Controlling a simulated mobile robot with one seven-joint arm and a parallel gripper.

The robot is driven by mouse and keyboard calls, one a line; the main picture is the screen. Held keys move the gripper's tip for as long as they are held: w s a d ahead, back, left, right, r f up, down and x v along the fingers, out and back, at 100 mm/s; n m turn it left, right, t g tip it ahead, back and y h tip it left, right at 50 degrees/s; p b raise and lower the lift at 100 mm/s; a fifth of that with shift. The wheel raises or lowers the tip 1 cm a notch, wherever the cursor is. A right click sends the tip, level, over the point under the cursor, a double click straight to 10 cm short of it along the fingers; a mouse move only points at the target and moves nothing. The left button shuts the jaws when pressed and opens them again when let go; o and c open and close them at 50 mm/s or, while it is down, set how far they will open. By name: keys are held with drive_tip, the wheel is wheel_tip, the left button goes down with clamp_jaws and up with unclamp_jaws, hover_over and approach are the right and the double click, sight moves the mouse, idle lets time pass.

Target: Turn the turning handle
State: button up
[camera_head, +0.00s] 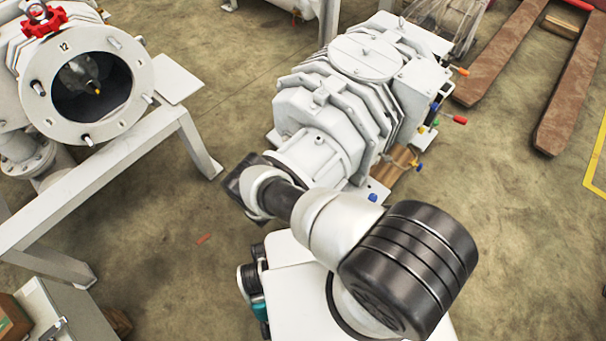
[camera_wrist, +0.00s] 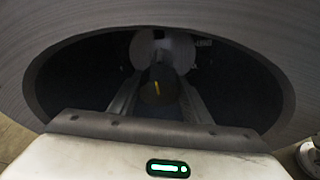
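A dark shaft-like part with a yellow mark (camera_wrist: 158,88) sits deep inside a wide round opening (camera_wrist: 62,62) in the wrist view. It may be the turning handle, but the view is too dark to be sure. My gripper (camera_wrist: 160,96) reaches into the opening, its two fingers apart, one on each side of this part. I cannot tell whether they touch or clamp it. In the head view the white ribbed machine (camera_head: 318,118) stands in the middle, with my wrist at its near end. My fingers and the inside of the opening are hidden there.
Another white machine (camera_head: 118,50) at left has an open round flange and a red handwheel (camera_head: 43,19). A white frame (camera_head: 110,175) stands below it. Coloured small handles (camera_head: 452,120) stick out of the middle machine's right side. Brown beams (camera_head: 500,55) lie at upper right.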

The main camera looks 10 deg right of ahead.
drive_tip(key=shift+s+d+m, duration=0.1)
drive_tip(key=shift+d+m, duration=0.1)
drive_tip(key=shift+m, duration=0.1)
drive_tip(key=shift+a+t, duration=0.15)
drive_tip(key=shift+t, duration=0.15)
drive_tip(key=o, duration=1.1)
